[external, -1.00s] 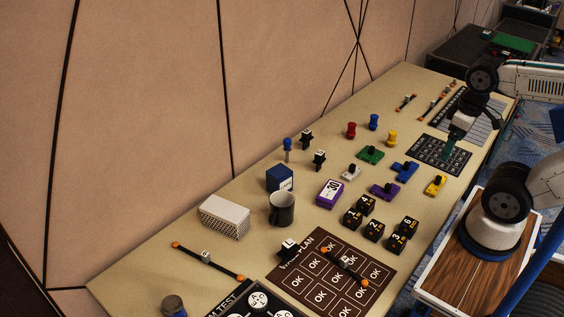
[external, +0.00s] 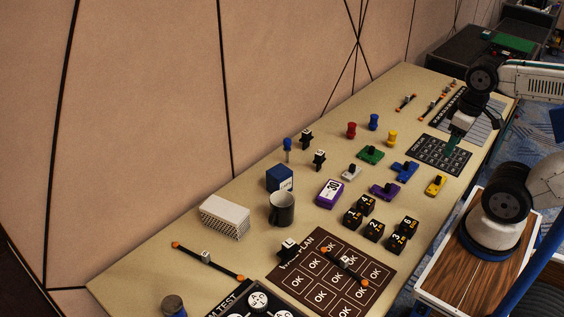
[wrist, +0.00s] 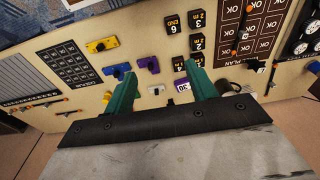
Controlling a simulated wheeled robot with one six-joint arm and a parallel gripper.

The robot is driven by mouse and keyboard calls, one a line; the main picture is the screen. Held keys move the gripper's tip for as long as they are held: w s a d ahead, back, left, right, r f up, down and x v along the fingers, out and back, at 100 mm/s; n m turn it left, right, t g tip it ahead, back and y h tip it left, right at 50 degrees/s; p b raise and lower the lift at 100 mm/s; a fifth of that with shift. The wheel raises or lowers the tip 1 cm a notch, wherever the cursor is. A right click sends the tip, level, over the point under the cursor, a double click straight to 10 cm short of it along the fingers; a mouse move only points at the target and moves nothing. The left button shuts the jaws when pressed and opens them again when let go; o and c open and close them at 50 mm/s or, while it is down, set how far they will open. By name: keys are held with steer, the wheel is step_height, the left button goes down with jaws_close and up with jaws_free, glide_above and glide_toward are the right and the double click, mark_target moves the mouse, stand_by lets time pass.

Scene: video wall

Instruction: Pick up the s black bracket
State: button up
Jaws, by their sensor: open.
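Several small black brackets with pale labels stand on the table in the external view. One bracket (external: 306,139) is near the wall, another (external: 319,159) is just in front of it, and a third (external: 288,250) is at the edge of the brown board. Their letters are too small to read, so I cannot tell which is the s bracket. My gripper (external: 449,153) is over the dark grid card at the far right, well away from them. In the wrist view its two green fingers (wrist: 162,88) are apart with nothing held between them.
A dark mug (external: 281,209), a blue box (external: 279,178), a white perforated box (external: 224,216) and a purple box (external: 330,193) stand mid-table. Black numbered cubes (external: 374,230) and coloured pieces lie between my gripper and the brackets. The brown board (external: 318,291) is in front.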

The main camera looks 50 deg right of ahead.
steer(key=w+d+f+t, duration=0.2)
steer(key=w+f+t, duration=0.15)
steer(key=w, duration=1.05)
steer(key=n+t, duration=0.1)
steer(key=t, duration=0.4)
glide_above(321, 153)
steer(key=s+d, duration=0.2)
steer(key=s, duration=0.6)
step_height(321, 153, down, 14)
steer(key=w+f+t, duration=0.1)
steer(key=f, duration=0.1)
steer(key=w+f+t+y, duration=0.1)
steer(key=f, duration=0.2)
steer(key=w+a+f+t, duration=0.1)
steer(key=f, duration=0.1)
steer(key=shift+f+t+y, duration=0.25)
steer(key=shift+f+y, duration=0.05)
steer(key=shift+f, duration=0.05)
steer(key=shift+x, duration=4)
steer(key=shift+a, duration=0.1)
steer(key=c, duration=1.2)
